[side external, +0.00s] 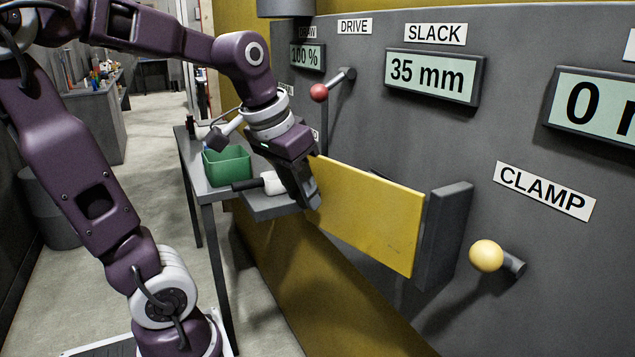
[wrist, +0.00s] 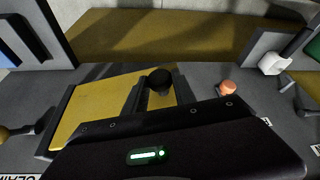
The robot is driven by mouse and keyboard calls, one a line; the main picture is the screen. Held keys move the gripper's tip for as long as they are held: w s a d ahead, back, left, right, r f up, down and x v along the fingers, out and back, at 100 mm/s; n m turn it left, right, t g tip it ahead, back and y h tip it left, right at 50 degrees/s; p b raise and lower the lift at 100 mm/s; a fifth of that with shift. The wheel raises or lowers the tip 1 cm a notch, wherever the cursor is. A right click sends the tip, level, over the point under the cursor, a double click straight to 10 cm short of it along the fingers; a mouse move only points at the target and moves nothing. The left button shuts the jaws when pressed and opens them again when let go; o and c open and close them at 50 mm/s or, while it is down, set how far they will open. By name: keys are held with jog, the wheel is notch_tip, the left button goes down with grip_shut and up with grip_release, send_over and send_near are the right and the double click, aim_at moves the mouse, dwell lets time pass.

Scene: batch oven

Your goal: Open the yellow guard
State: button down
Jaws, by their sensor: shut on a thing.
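The yellow guard (side external: 370,218) is a flat plate in front of the grey panel in the side view. Its right edge is beside a dark upright block (side external: 445,235). My gripper (side external: 312,200) is at the guard's left end, with its fingers pointing down. In the wrist view the guard (wrist: 92,118) lies left of my gripper (wrist: 159,90), whose fingers are on either side of a dark round knob (wrist: 160,77). The gripper is shut on this knob, apparently the guard's handle. The fingertips and the handle's joint to the guard are partly hidden.
A red-knobbed lever (side external: 319,93) is above the guard, and a yellow-knobbed clamp lever (side external: 486,256) is to its right. A green bin (side external: 227,165) stands on a side table left of my gripper. A dark tray (side external: 272,206) is beside my gripper. Open floor lies below.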

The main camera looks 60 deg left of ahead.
jog(key=s+d+n+g+y, duration=0.3)
jog(key=s+d+n, duration=0.85)
jog(key=d, duration=0.45)
jog(key=d+n+g, duration=0.2)
jog(key=d+n, duration=0.3)
jog(key=d, duration=0.5)
jog(key=shift+w, duration=0.35)
jog(key=c, duration=1)
grip_release()
jog(key=shift+c, duration=0.2)
jog(key=shift+r, duration=0.1)
jog(key=v, duration=0.7)
